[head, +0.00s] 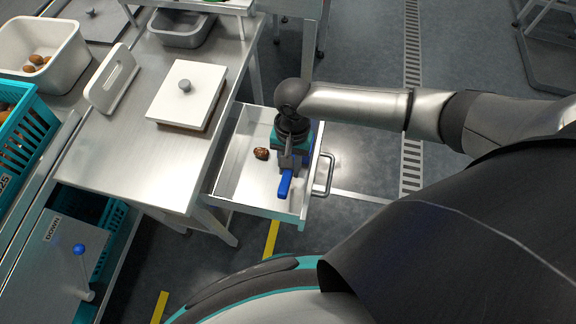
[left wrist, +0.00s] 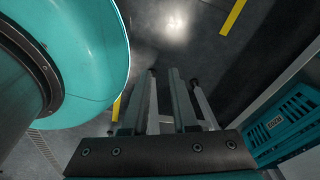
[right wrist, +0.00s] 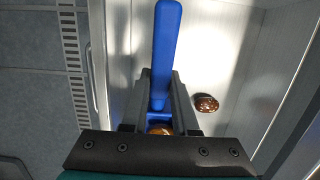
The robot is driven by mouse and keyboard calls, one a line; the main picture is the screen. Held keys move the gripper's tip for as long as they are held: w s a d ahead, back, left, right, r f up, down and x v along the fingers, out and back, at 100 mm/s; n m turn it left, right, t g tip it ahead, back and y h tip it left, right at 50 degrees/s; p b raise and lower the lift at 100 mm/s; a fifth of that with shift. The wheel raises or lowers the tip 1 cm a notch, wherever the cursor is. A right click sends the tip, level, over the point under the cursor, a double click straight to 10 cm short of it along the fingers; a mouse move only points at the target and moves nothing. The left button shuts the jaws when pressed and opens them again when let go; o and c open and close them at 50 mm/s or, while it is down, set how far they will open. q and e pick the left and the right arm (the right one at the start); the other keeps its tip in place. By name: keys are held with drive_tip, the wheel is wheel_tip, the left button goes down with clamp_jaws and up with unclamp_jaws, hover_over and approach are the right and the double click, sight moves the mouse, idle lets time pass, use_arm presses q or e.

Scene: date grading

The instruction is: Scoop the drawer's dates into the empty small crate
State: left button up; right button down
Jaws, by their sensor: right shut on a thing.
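My right gripper (head: 287,160) is inside the open drawer (head: 232,180), shut on the blue scoop (head: 285,183). In the right wrist view the scoop's blue handle (right wrist: 166,50) runs between the fingers. A brown date (right wrist: 159,130) shows near the scoop's lower end, partly hidden by the gripper. A brown date or small clump (head: 262,153) lies on the drawer floor beside the gripper; it also shows in the right wrist view (right wrist: 206,103). A small grey crate (head: 180,30) at the table's back looks empty. My left gripper (left wrist: 160,80) is open and empty above the floor.
A white lidded box (head: 187,95) and an upright white board (head: 112,80) stand on the steel table (head: 120,150). A white bin (head: 45,55) with several brown dates and a teal crate (head: 22,140) are at left. The drawer handle (head: 324,175) sticks out right.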

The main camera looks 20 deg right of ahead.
drive_tip(key=shift+s+a+p, duration=0.1)
drive_tip(key=shift+s+p, duration=0.1)
drive_tip(key=shift+p, duration=0.15)
drive_tip(key=shift+s+a+f+t+h+p, duration=0.15)
drive_tip(key=shift+f+t+h+p, duration=0.25)
drive_tip(key=shift+t+p, duration=0.15)
drive_tip(key=shift+s+a+f+t+h+p, duration=0.1)
drive_tip(key=shift+s+f+t+h+p, duration=0.2)
drive_tip(key=shift+p, duration=0.2)
drive_tip(key=shift+a+f+t+p, duration=0.15)
drive_tip(key=shift+f+t+p, duration=0.1)
drive_tip(key=shift+t+p, duration=0.25)
drive_tip(key=shift+h+p, duration=0.3)
use_arm(q)
drive_tip(key=s+d+r, duration=0.3)
drive_tip(key=s+r, duration=0.1)
drive_tip(key=shift+r+g+h, duration=0.3)
drive_tip(key=shift+r+g, duration=0.1)
use_arm(e)
drive_tip(key=shift+f+t+h, duration=0.3)
drive_tip(key=shift+t, duration=0.15)
use_arm(q)
drive_tip(key=shift+a, duration=0.15)
